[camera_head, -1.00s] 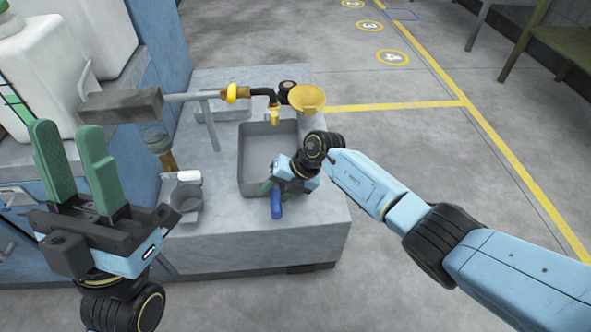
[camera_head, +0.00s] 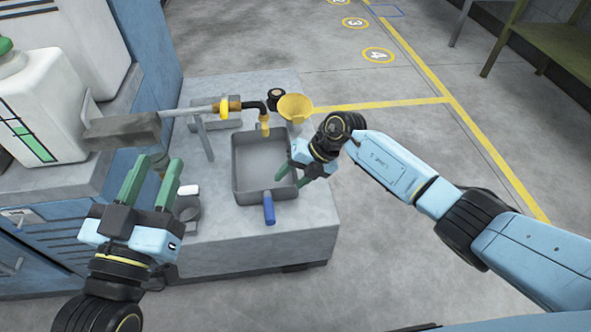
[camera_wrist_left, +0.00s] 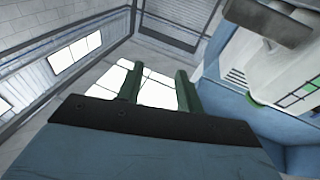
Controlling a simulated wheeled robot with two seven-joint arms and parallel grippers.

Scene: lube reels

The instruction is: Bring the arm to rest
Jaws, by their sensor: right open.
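My left gripper (camera_head: 152,180) points upward at the left of the head view, in front of the grey workbench. Its two green fingers are apart with nothing between them; the left wrist view (camera_wrist_left: 158,84) also shows a gap there. My right gripper (camera_head: 292,177) is at the right side of the grey tray (camera_head: 236,178). Its green fingers point down and left near the tray's right rim, empty; whether they touch the rim I cannot tell. The tray's blue handle (camera_head: 269,208) sticks out toward me, clear of the fingers.
A pipe with a yellow-collared tap (camera_head: 264,122) and a yellow funnel (camera_head: 295,107) stand over the tray's back. A dark grey block (camera_head: 122,130) is close behind my left gripper. A white container (camera_head: 40,110) stands at left.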

